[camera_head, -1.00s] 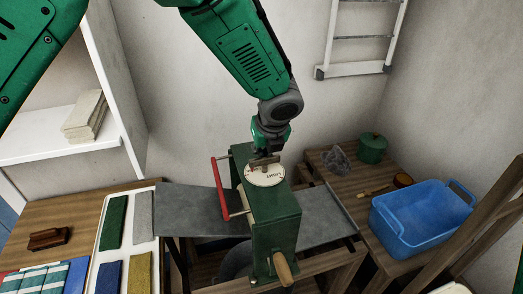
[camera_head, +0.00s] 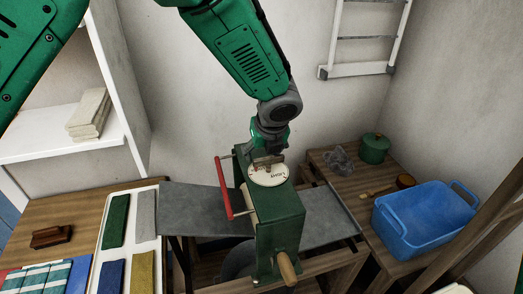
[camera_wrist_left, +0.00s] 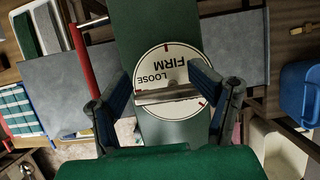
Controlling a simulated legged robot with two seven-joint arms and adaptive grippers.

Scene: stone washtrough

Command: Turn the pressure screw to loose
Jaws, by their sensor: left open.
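The pressure screw is a grey crossbar (camera_wrist_left: 168,95) over a round white dial (camera_wrist_left: 165,70) on the green machine (camera_head: 278,218). The dial reads LOOSE and FIRM and has red marks; it also shows in the head view (camera_head: 268,177). In the wrist view the bar lies across the dial below the word LOOSE. My left gripper (camera_wrist_left: 162,92) is open, one finger near each end of the bar. I cannot tell whether the fingers touch it. In the head view my left gripper (camera_head: 269,150) is right above the dial. My right gripper is out of view.
A red bar (camera_head: 224,188) runs along the machine's left side, and a wooden crank handle (camera_head: 286,268) sticks out in front. A blue tub (camera_head: 424,222) and green pot (camera_head: 374,149) stand on the right table. A white tray (camera_head: 118,279) with coloured cloths lies left.

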